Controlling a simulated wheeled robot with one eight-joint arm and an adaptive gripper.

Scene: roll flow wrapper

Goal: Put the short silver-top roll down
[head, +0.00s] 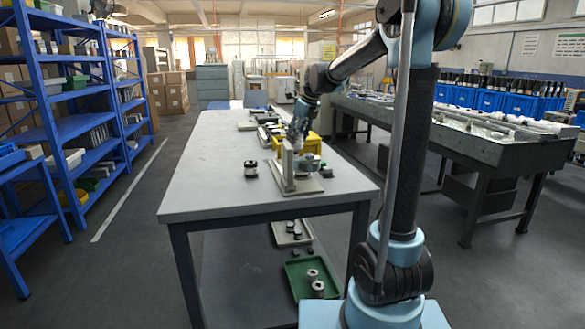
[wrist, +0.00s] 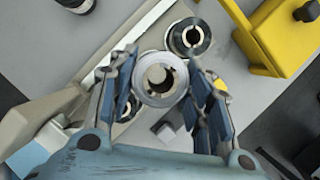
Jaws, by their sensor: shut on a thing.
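In the wrist view my gripper (wrist: 160,80) is shut on the short silver-top roll (wrist: 153,97), with one finger on each side of it. The roll's pale ring top and open centre face the camera. A second roll with a dark rim and silver centre (wrist: 188,38) is just beyond it; I cannot tell whether they touch. In the head view my gripper (head: 299,128) is low over the table, beside an upright beige fixture (head: 287,165). The held roll is too small to make out there.
The grey table (head: 205,175) has free room on its left half. A dark roll (head: 250,169) stands left of the fixture. A yellow block-like holder (wrist: 268,32) is close on the right. A green tray (head: 293,278) with silver rolls is on the lower shelf.

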